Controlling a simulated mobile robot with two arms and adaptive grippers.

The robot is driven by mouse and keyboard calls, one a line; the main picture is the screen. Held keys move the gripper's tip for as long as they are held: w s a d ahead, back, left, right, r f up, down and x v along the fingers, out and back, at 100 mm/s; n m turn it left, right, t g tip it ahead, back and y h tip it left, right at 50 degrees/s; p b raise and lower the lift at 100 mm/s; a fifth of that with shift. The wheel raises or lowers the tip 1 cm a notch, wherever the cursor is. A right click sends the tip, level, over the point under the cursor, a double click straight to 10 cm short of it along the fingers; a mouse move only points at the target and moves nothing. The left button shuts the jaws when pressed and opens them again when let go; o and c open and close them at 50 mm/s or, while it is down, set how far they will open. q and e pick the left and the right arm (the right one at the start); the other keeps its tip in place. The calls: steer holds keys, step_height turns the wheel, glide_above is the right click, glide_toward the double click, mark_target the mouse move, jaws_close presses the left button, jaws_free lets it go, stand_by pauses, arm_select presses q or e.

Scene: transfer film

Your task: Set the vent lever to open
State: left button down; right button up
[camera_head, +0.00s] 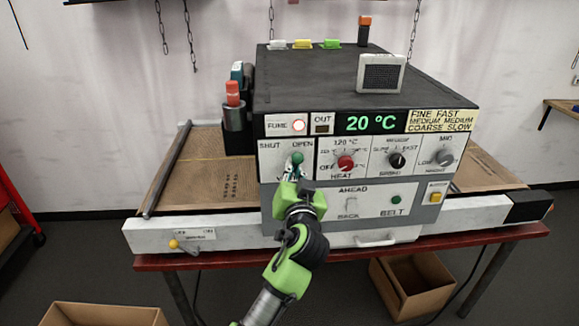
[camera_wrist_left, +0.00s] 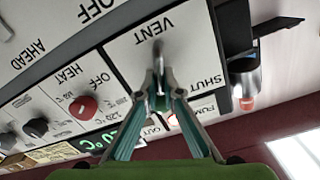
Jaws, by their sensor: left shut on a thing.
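The vent lever (camera_wrist_left: 158,58) stands out from the white vent panel (camera_head: 270,163) at the left of the machine front. The panel reads SHUT at upper left, OPEN at upper right and VENT at the bottom. My left gripper (camera_head: 296,170) is in front of this panel. Its fingers (camera_wrist_left: 161,90) are closed around the lever in the wrist view, which shows the panel upside down. In the head view the lever's end lies below the word OPEN. The fingers hide much of the lever, and its exact angle is hard to tell. My right gripper is not in view.
The display (camera_head: 371,123) reads 20 °C. The FUME lamp (camera_head: 299,125) is ringed red. A red-capped canister (camera_head: 233,117) stands at the machine's left.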

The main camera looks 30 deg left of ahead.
arm_select(q)
steer(key=shift+w+d+r+m, duration=0.1)
steer(key=shift+w+d+m, duration=0.1)
steer(key=shift+m, duration=0.7)
steer(key=c, duration=2.2)
jaws_free()
steer(key=shift+w+f, duration=0.15)
steer(key=shift+f, duration=0.1)
steer(key=v, duration=1.2)
